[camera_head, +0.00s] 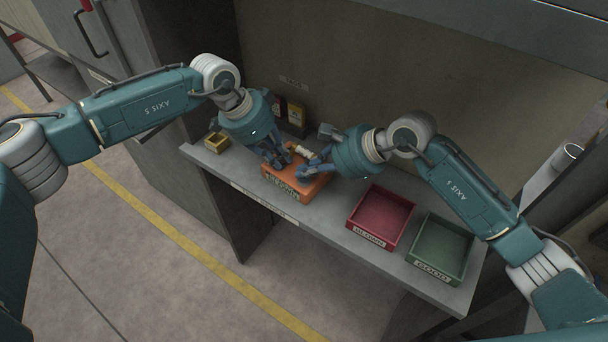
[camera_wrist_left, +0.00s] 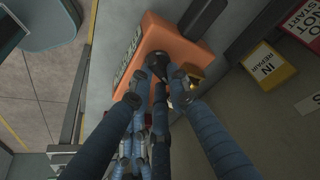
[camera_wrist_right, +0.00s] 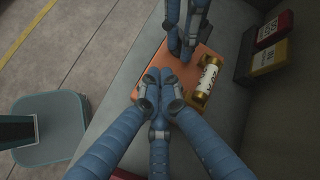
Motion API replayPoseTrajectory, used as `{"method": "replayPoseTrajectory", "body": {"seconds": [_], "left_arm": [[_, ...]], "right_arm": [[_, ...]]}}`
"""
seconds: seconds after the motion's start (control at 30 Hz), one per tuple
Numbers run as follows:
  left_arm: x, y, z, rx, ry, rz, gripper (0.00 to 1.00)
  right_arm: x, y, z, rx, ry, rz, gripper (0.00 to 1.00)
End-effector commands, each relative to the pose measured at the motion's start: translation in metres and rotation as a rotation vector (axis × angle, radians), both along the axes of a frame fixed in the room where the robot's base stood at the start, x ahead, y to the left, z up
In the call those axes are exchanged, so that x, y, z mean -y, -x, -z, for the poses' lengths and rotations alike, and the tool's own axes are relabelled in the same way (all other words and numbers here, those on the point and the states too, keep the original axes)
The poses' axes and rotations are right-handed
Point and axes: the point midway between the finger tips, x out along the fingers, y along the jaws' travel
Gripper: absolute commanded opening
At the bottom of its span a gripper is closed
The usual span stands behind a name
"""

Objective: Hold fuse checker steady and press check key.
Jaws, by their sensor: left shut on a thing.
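The orange fuse checker (camera_head: 293,187) sits on the grey shelf, and it shows in the left wrist view (camera_wrist_left: 172,38) and right wrist view (camera_wrist_right: 208,52). My left gripper (camera_head: 279,161) is shut on a dark part of the checker, at its left in the head view. A fuse (camera_wrist_right: 207,80) with a white body and gold caps lies at the checker's far side. My right gripper (camera_wrist_right: 160,78) is over the checker with its fingertips together, nothing visible between them. I cannot tell whether it touches the checker. The check key is not visible; fingers cover part of the checker's top.
A red bin (camera_head: 361,237) and a green bin (camera_head: 419,264) labelled GOOD stand right of the checker. A small yellow box (camera_head: 217,142) is at the left end. Yellow and red labelled blocks (camera_head: 297,114) stand at the back wall. The shelf's front edge is close.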

Motion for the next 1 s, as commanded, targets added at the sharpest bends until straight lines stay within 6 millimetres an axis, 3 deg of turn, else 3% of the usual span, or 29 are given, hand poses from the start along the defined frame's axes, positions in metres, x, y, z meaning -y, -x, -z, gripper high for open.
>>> {"method": "replayPoseTrajectory", "body": {"seconds": [0.2,0.57,1.0], "left_arm": [[0.000,-0.001,-0.001,0.002,0.002,0.000,0.00],[0.000,-0.001,-0.001,0.002,0.002,0.000,0.00],[0.000,-0.001,-0.001,0.002,0.002,0.000,0.00]], "right_arm": [[0.001,0.000,-0.011,0.000,0.002,0.001,0.00],[0.000,0.000,-0.015,0.001,0.000,0.000,0.00],[0.000,-0.001,-0.056,0.004,0.001,-0.001,0.00]]}}
